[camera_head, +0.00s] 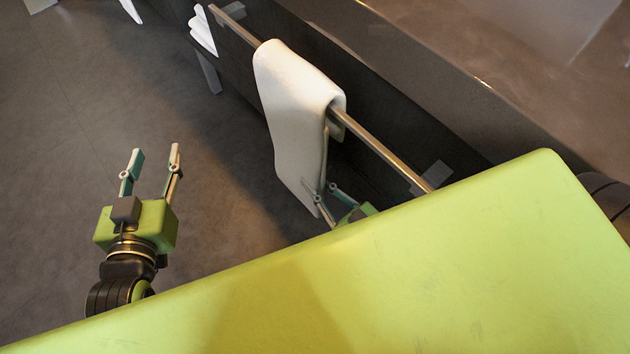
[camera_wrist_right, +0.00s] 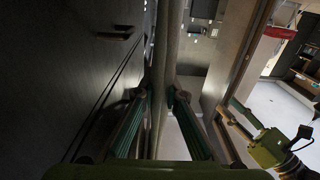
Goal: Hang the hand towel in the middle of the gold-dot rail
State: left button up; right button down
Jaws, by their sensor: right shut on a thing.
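The white hand towel (camera_head: 290,110) is draped over a metal rail (camera_head: 375,148) in the head view, with bare rail on both sides of it. Its near flap hangs down on the left of the rail. My right gripper (camera_head: 326,188) is at the towel's lower right edge, shut on the towel; my own body partly hides it. In the right wrist view the towel (camera_wrist_right: 169,60) shows nearly edge-on between the fingers. My left gripper (camera_head: 152,156) is open and empty, apart from the towel on the left. I cannot see a gold dot.
The rail runs along a dark vanity front (camera_head: 400,110), with a bracket (camera_head: 432,175) near its close end. Folded white cloth (camera_head: 202,30) is at the far end. The grey floor (camera_head: 70,150) on the left is clear.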

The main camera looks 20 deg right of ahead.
jog(key=c, duration=2)
grip_release()
